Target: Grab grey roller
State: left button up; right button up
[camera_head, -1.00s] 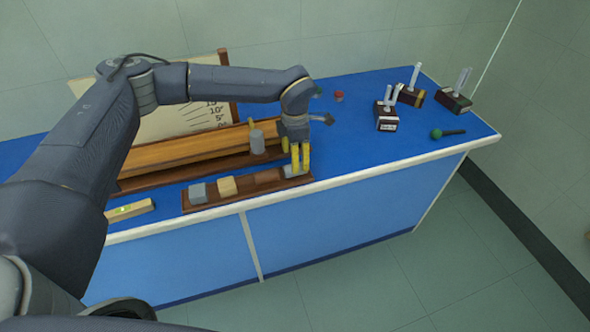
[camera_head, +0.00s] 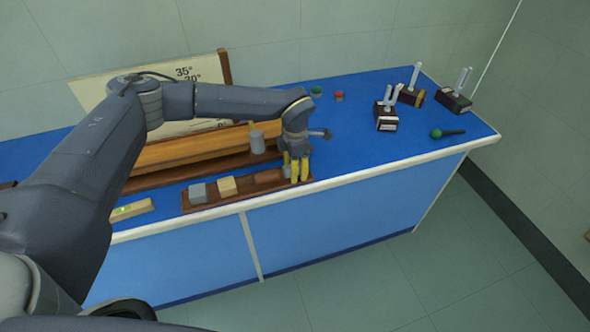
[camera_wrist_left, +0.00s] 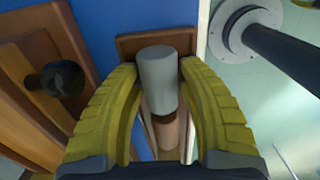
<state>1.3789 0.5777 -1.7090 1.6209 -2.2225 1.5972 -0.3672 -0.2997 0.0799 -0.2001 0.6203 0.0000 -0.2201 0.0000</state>
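The grey roller (camera_wrist_left: 158,78) is a short smooth cylinder at the end of a brown wooden tray (camera_head: 225,205). A brown cylinder (camera_wrist_left: 166,135) lies beside it in the tray. My left gripper (camera_head: 295,178) points down over the tray's right end, with its yellow fingers around the roller. In the left wrist view, the left gripper (camera_wrist_left: 158,70) has one finger on each side of the roller, close to it; the fingers are still apart and I see no clear grip. In the head view the roller is mostly hidden by the fingers.
A grey block (camera_head: 198,193) and a tan block (camera_head: 227,186) share the tray. The blue table's middle right is clear.

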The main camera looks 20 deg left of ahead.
pick_arm(q)
grip_shut()
jog(key=shift+r, duration=0.15)
